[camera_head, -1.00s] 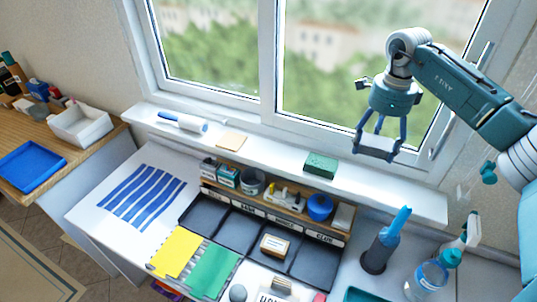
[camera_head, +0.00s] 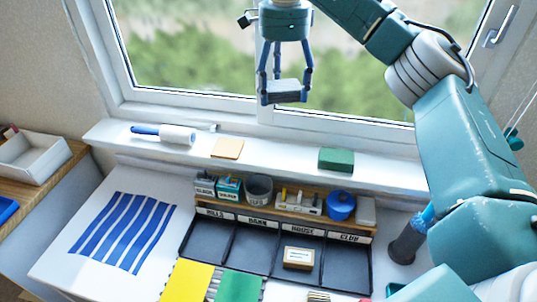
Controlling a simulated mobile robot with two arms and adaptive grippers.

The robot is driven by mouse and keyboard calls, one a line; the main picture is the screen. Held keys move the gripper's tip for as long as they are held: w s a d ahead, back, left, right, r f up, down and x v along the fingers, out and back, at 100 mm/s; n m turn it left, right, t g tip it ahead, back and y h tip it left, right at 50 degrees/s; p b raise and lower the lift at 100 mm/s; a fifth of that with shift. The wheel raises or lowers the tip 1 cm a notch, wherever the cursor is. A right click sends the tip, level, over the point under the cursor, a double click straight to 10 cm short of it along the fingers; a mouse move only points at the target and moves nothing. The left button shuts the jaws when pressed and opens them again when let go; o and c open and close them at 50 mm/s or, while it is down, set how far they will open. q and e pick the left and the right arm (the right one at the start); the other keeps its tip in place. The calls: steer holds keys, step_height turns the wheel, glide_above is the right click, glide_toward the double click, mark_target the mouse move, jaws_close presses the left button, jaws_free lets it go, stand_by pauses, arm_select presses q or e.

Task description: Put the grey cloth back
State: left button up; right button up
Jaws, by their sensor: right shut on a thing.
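My right gripper (camera_head: 286,82) is shut on a small grey folded piece, which looks like the grey cloth (camera_head: 284,94). It holds the cloth in the air in front of the window, above the white window sill (camera_head: 285,150). The cloth touches nothing but the fingers. My left gripper is out of view.
On the sill are a white lint roller (camera_head: 177,134), a tan pad (camera_head: 228,148) and a green block (camera_head: 336,159). Below are a dark labelled tray (camera_head: 262,250), a wooden rack of small containers (camera_head: 290,212) and a blue-striped cloth (camera_head: 122,229). Bare sill lies between pad and green block.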

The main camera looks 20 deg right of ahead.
step_height(320, 180, down, 7)
steer(key=p, duration=0.2)
glide_above(280, 159)
step_height(280, 159, down, 7)
steer(key=shift+r, duration=0.1)
steer(key=shift+f, duration=0.65)
step_height(280, 159, down, 3)
steer(key=shift+f, duration=0.4)
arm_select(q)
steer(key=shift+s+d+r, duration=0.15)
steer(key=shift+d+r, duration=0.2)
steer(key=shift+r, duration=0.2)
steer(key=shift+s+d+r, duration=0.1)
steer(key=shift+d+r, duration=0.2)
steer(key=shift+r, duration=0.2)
arm_select(e)
steer(key=shift+f, duration=0.1)
steer(key=shift+f, duration=0.1)
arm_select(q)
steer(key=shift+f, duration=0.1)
arm_select(e)
steer(key=o, duration=1)
